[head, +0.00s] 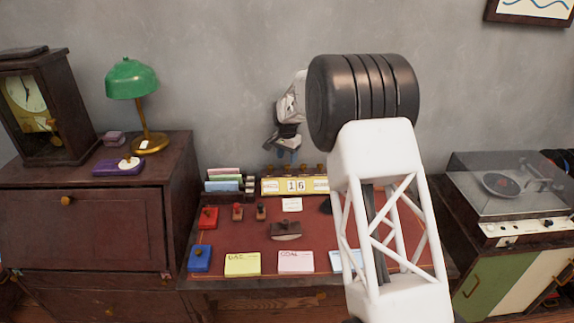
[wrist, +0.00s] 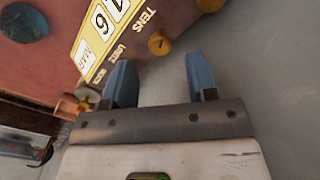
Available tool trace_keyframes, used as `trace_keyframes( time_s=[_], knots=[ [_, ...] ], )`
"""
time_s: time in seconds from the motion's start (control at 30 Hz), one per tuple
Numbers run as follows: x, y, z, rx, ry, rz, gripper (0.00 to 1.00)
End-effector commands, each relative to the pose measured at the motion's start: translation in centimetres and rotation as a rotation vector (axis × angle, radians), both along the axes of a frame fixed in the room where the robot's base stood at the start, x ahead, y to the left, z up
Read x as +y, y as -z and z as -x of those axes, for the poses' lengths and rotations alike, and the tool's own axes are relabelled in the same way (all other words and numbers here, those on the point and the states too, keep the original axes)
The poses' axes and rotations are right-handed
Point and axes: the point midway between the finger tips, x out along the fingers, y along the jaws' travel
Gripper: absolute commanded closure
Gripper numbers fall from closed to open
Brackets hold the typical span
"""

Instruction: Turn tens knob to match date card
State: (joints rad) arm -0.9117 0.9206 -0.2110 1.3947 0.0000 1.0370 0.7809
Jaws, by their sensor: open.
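The yellow desk calendar (head: 295,186) stands at the back of the red desk top and reads 16, with brass knobs along its top. In the wrist view the calendar (wrist: 92,42) lies at upper left, its TENS label beside a brass knob (wrist: 158,43). My gripper (wrist: 160,78) is open with blue fingers. The tens knob shows beyond the fingertips, between them in the picture, with no contact visible. In the head view my gripper (head: 287,154) points down just above the calendar. A small white card (head: 292,204) lies before the calendar; its writing is too small to read.
Another knob (wrist: 210,5) shows past the right finger, and one (wrist: 85,103) shows left of the left finger. A dark blotter (head: 286,230), stamps and coloured cards lie on the desk. A green lamp (head: 132,80) stands left, a record player (head: 507,185) right.

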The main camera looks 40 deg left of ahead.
Motion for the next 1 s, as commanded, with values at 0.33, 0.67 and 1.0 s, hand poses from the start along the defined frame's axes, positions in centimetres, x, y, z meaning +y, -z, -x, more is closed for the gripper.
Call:
trace_keyframes(
  time_s=[0.33,0.67,1.0],
  knots=[
    [0.0,3.4,0.0,-0.001,0.0,-0.001,0.47],
    [0.0,4.0,0.0,0.0,0.0,0.0,0.47],
    [0.0,4.0,0.0,0.0,0.0,0.0,0.86]
  ],
)
